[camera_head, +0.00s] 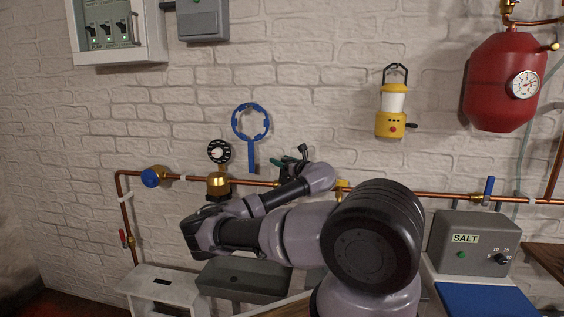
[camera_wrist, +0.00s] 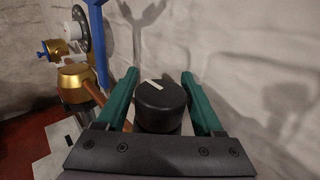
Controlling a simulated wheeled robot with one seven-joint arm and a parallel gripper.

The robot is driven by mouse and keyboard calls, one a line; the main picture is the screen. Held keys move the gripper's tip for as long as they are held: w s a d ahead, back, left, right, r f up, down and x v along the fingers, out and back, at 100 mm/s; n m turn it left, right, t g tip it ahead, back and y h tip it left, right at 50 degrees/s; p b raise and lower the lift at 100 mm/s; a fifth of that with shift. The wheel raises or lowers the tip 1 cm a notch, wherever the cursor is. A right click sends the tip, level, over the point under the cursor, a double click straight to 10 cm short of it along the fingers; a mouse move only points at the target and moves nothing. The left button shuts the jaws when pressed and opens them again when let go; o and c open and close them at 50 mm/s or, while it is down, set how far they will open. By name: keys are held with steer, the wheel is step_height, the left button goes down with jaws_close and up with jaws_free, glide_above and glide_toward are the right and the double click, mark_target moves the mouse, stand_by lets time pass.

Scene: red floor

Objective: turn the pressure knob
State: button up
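A black round knob (camera_wrist: 160,98) with a white pointer mark on its face shows in the wrist view. My gripper (camera_wrist: 160,75) has its two green fingers on either side of this knob, one left and one right. The fingers are spread, and narrow gaps seem to show beside the knob; contact is not clear. In the head view my gripper (camera_head: 291,164) is at the copper pipe by the wall, partly hidden behind my arm. The knob is hard to make out there. The pointer is tilted slightly off level.
A brass regulator (camera_head: 218,184) with a black dial (camera_head: 219,151) sits left on the copper pipe (camera_head: 445,196). A blue ring wrench (camera_head: 251,150) hangs on the wall close by. A grey box (camera_head: 245,278) stands below. A yellow lantern (camera_head: 391,112) hangs at right.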

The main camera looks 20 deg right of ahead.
steer(key=s+d, duration=0.2)
steer(key=s, duration=0.8)
steer(key=shift+s, duration=0.3)
